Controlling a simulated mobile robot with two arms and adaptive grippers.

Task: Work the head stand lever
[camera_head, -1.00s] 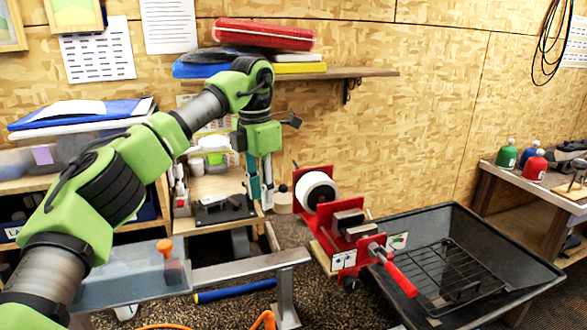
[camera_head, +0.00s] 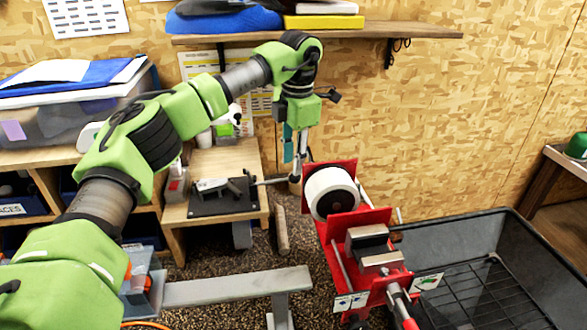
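The head stand, a small dark fixture (camera_head: 223,195) with a black base plate, sits on a low wooden bench at centre left. A thin grey lever (camera_head: 270,181) sticks out from it to the right, towards my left gripper. My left gripper (camera_head: 296,172) hangs fingers down at the lever's outer end, just left of the red machine. A narrow gap shows between its teal and grey fingers higher up. Whether the fingertips touch or hold the lever is too small to tell. My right gripper is out of view.
A red machine (camera_head: 345,228) with a white roll and a red-handled bar stands close on the right. A black tray (camera_head: 415,240) with a wire rack is beyond it. A wooden shelf (camera_head: 430,32) is above. A grey metal beam (camera_head: 235,288) crosses the front.

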